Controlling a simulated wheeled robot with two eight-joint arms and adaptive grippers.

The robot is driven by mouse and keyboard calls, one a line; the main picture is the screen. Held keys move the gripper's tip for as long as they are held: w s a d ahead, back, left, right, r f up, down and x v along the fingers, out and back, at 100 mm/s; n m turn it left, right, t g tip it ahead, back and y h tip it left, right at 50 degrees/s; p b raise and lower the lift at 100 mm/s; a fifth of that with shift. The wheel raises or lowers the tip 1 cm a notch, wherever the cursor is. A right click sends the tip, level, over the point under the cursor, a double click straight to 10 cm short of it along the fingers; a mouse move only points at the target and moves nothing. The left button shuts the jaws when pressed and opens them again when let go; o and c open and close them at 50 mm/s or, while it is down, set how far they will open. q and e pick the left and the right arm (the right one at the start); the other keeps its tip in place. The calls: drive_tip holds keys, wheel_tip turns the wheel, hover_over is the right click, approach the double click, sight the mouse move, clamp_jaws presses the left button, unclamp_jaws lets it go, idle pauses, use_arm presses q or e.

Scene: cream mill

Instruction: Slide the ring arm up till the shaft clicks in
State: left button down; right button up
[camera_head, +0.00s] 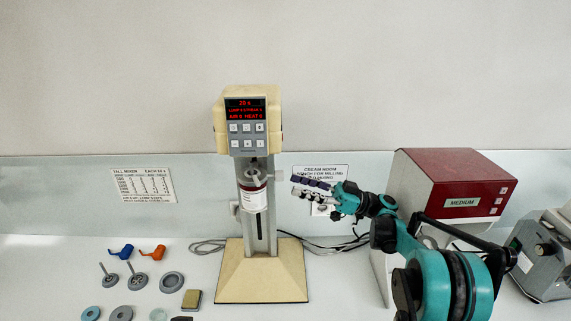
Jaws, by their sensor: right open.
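A tall cream mixer (220,131) with a red-lit display and a keypad stands on a sloped cream base (262,289). A white jar (254,200) with a printed label and a dark red band sits in front of its grey column, below the head. The ring arm around the jar is too small to make out clearly, and so is the shaft between jar and head. My right gripper (297,186) is open and empty, to the right of the jar and apart from it, with its fingers pointing left. My left gripper is out of view.
A red-topped box labelled MEDIUM (452,174) and a grey machine (543,255) stand at the right. Small parts lie at the lower left, including an orange piece (153,253), a blue piece (121,252) and a grey ring (172,282). Cables lie behind the base.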

sight(279, 173)
drive_tip(key=shift+n+y, duration=0.4)
drive_tip(key=shift+n, duration=0.2)
drive_tip(key=x, duration=0.7)
drive_tip(key=shift+w+d+r, duration=0.15)
drive_tip(key=shift+r, duration=0.2)
clamp_jaws()
wheel_tip(279, 173, up, 4)
drive_tip(key=shift+r+p, duration=0.1)
drive_tip(key=shift+p, duration=1.05)
drive_tip(key=shift+w+d+r, duration=0.1)
